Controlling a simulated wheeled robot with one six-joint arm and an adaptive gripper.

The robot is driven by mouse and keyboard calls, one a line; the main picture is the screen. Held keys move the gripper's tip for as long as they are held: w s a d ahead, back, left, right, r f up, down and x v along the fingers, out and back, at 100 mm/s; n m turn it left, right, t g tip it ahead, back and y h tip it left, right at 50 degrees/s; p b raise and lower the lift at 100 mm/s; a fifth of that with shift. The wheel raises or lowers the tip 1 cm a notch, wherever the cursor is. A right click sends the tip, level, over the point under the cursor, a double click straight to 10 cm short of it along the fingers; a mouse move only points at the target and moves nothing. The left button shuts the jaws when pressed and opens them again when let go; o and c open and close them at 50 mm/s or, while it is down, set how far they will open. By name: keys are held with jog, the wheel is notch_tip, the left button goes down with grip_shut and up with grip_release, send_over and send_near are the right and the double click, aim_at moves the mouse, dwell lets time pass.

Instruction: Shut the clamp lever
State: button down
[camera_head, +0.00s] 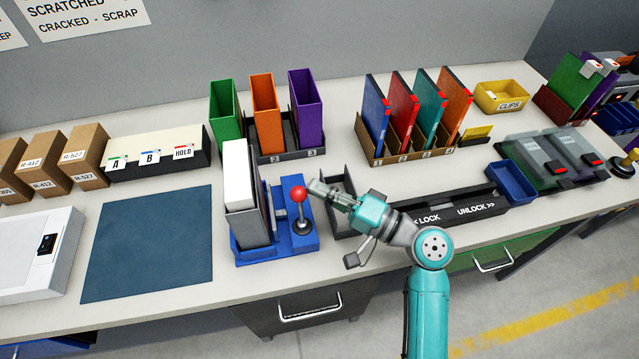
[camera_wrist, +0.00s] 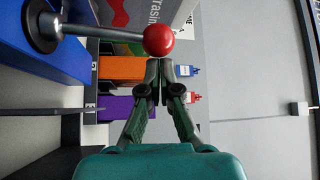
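The clamp lever (camera_head: 299,211) has a red ball knob and a metal rod, and stands upright on a blue clamp base (camera_head: 303,244). A grey-sided holder with white sheets (camera_head: 239,190) stands at the left of the base. My gripper (camera_head: 317,189) is just right of the red knob, pointing left at it. In the wrist view the lever's rod (camera_wrist: 95,30) runs from a round pivot at upper left to the red knob (camera_wrist: 158,41). The knob is just ahead of my gripper's fingertips (camera_wrist: 158,70), which are together with nothing visible between them.
An open grey bin (camera_head: 340,216) and a black LOCK/UNLOCK rail (camera_head: 450,209) are right of the clamp. Green, orange and purple holders (camera_head: 265,110) stand behind it. A blue mat (camera_head: 150,245) lies clear to the left. Upright coloured folders (camera_head: 402,110) stand at back right.

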jog(key=shift+s+d+n+y, duration=0.15)
jog(key=shift+s+n+y, duration=0.2)
jog(key=shift+s+n, duration=0.2)
jog(key=shift+s+d+n+y, duration=0.15)
jog(key=shift+s+n+y, duration=0.2)
jog(key=shift+s+n, duration=0.15)
jog(key=shift+s+d+f, duration=0.15)
jog(key=shift+s+d, duration=0.05)
jog(key=shift+s, duration=0.45)
jog(key=shift+s+d+f, duration=0.15)
jog(key=shift+s, duration=0.5)
